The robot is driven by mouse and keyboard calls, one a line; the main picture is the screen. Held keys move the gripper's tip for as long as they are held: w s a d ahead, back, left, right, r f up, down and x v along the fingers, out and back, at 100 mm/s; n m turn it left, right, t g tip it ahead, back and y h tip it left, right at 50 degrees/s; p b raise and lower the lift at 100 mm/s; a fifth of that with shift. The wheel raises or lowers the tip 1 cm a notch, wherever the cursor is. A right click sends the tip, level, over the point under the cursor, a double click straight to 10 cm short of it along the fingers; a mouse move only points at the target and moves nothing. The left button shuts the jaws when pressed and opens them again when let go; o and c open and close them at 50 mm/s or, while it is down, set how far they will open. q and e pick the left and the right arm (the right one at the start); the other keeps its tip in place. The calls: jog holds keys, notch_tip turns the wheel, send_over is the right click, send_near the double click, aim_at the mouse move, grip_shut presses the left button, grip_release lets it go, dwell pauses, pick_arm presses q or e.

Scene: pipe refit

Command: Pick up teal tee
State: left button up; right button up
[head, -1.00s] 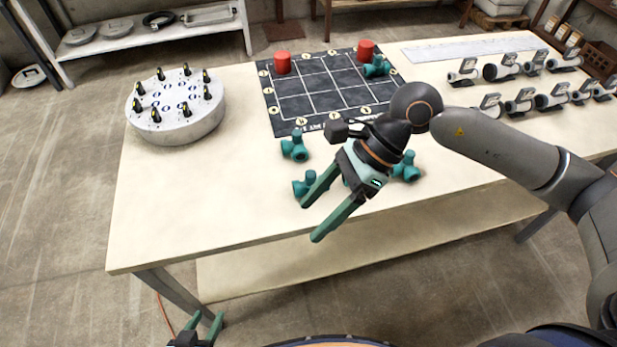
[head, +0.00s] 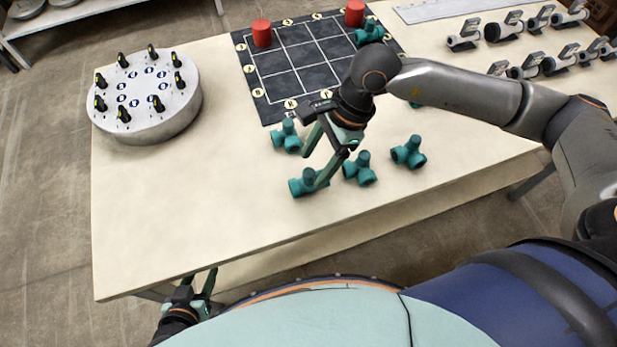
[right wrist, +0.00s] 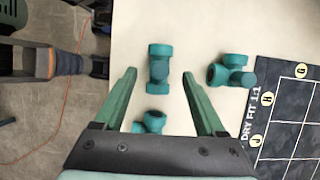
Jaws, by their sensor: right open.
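Several teal tees are on the table. One tee (head: 308,182) lies nearest the front edge, and it also shows between my right fingers in the right wrist view (right wrist: 159,68). Another tee (head: 287,137) lies by the mat corner, and others (head: 359,168) (head: 408,152) lie to the right. My right gripper (head: 312,170) is open, pointing down at the front tee; a finger overlaps that tee in the head view, and contact cannot be told. My left gripper (head: 199,276) is open and empty, off the table's front edge.
A dark grid mat (head: 290,75) holds two red cylinders (head: 262,33) (head: 354,13) and a teal tee (head: 369,32). A round grey stand (head: 150,125) with black-and-yellow pieces is at left. Grey fittings (head: 505,27) stand at right. The front left tabletop is clear.

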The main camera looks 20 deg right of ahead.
aim_at(314, 170)
jog(key=x, duration=0.5)
jog(key=shift+d+f+p, duration=0.2)
jog(key=shift+f+p, duration=0.2)
jog(key=shift+f, duration=0.05)
jog(key=shift+c, duration=0.2)
grip_shut()
